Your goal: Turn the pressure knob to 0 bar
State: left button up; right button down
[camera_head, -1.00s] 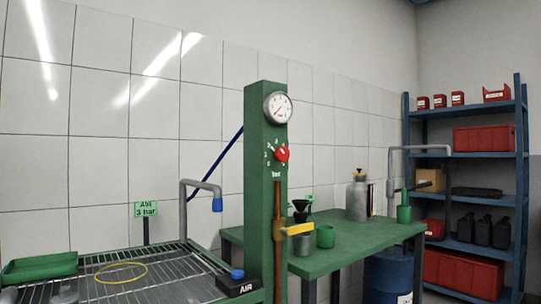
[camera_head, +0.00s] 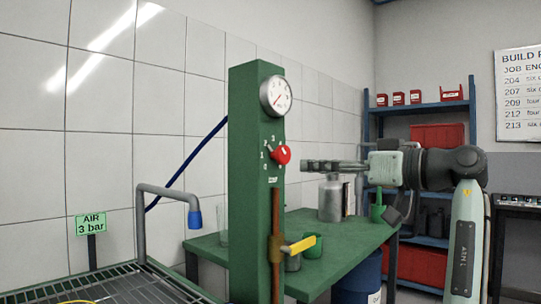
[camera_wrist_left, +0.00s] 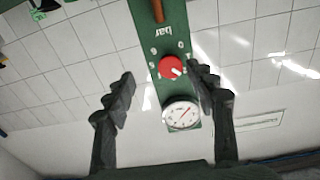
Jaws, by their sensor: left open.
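The red pressure knob (camera_head: 283,155) is on the front of the green column (camera_head: 248,180), beside a dial of small white numbers. In the left wrist view the knob (camera_wrist_left: 171,68) appears between my open fingers, its pale pointer mark towards lower right. The exact number it points at is too small to tell. The round white gauge (camera_head: 276,95) is above the knob; its red needle points lower left. My left gripper (camera_head: 303,165) is open and empty, right of the knob with a gap; its fingers (camera_wrist_left: 161,75) also show in the wrist view. My right gripper is out of view.
A yellow lever (camera_head: 302,244) sticks out below the knob. A bent grey pipe with a blue tip (camera_head: 194,218) stands left of the column, near the "AIR 3 bar" sign (camera_head: 90,224). The green bench (camera_head: 335,232) and blue shelves (camera_head: 430,108) are behind.

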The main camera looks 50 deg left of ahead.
aim_at(286, 156)
pick_arm(q)
jog(key=shift+n, duration=0.3)
jog(key=shift+s+a+r+p, duration=0.25)
jog(key=shift+s+a+r, duration=0.05)
jog(key=shift+a, duration=1)
jog(key=shift+s+a+r+p, duration=0.2)
jog(key=shift+s+a+r, duration=0.15)
jog(key=shift+a, duration=0.9)
jog(key=shift+s+a+r+p, duration=0.25)
jog(key=shift+s+a, duration=0.05)
jog(key=shift+a, duration=1)
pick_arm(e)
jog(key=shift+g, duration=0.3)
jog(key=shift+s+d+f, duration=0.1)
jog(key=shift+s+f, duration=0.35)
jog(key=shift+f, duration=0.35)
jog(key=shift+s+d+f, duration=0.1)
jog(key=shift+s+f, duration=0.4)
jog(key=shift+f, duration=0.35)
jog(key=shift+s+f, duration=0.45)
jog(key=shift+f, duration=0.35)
pick_arm(q)
jog(key=c, duration=1.2)
